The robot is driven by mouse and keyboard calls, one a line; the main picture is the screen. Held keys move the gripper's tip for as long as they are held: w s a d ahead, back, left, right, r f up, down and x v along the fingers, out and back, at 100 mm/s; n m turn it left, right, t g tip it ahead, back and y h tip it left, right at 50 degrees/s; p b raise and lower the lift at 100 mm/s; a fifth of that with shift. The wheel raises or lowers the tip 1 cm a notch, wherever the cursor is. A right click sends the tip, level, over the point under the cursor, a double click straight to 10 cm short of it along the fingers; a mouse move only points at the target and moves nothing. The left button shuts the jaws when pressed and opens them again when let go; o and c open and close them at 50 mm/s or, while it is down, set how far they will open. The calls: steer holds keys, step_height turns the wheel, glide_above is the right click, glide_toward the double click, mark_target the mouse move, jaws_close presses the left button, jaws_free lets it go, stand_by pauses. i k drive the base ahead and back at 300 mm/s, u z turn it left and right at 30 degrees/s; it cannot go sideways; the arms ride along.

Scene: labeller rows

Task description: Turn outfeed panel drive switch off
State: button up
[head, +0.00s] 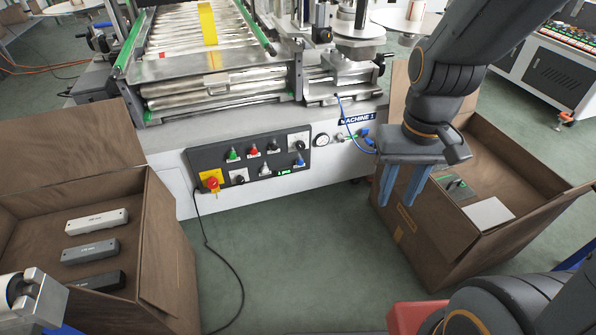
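A black control panel (210,160) is on the white front of the machine. It carries a green switch (233,154), a red switch (253,151), a blue switch (299,160), several black or grey knobs, a small lit green display (284,172) and a red stop button (212,183) on a yellow plate. The labels are too small to read, so I cannot tell which is the drive switch or its position. My gripper (399,198) points down to the right of the panel, well apart from it. Its two blue fingers are spread with nothing between them.
An open carton (165,240) at left holds several labelled bars. Another open carton (425,245) stands at right, beside and below my gripper. A black cable (212,245) hangs to the clear green floor.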

mark_target(240, 180)
steer(key=z, duration=0.55)
steer(key=k, duration=0.7)
steer(key=u, duration=1.75)
steer(key=i, duration=0.5)
steer(key=z, duration=0.05)
